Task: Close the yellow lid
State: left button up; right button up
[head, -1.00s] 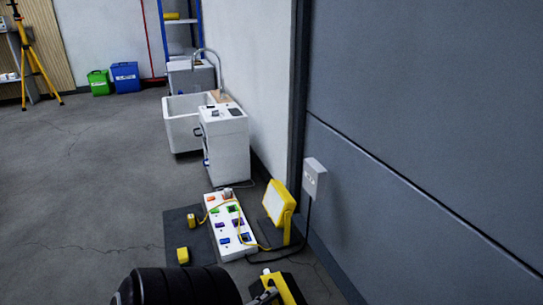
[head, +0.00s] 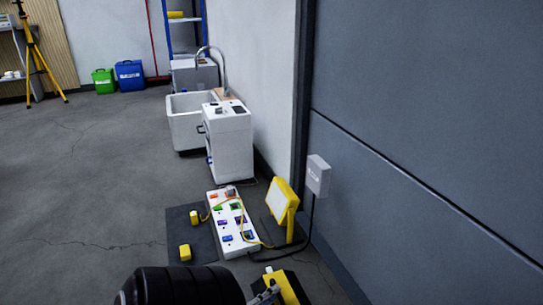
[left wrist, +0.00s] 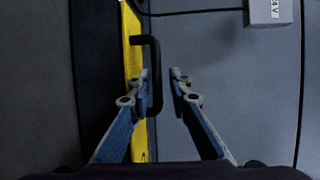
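The yellow lid (head: 286,284) shows at the bottom of the head view, beside a black part. In the left wrist view the lid (left wrist: 133,48) is a narrow yellow strip, seen nearly edge-on, with a black handle (left wrist: 156,60) standing out from it to the right. My left gripper (left wrist: 160,74) is open, one finger on each side of the handle's long bar. A gap shows on the right side of the bar; I cannot tell whether the left finger touches it. In the head view the left gripper (head: 264,295) is partly hidden by my black arm. My right gripper is not in view.
A grey wall (head: 420,150) with a small grey box (head: 318,176) is close on the right. A yellow lamp (head: 282,208) and a white panel with coloured sockets (head: 231,222) stand ahead, with a black cable. Small yellow blocks (head: 185,252) lie on a dark mat. The left floor is open.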

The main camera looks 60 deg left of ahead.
pick_arm(q)
jog(key=v, duration=1.2)
dwell(0.3)
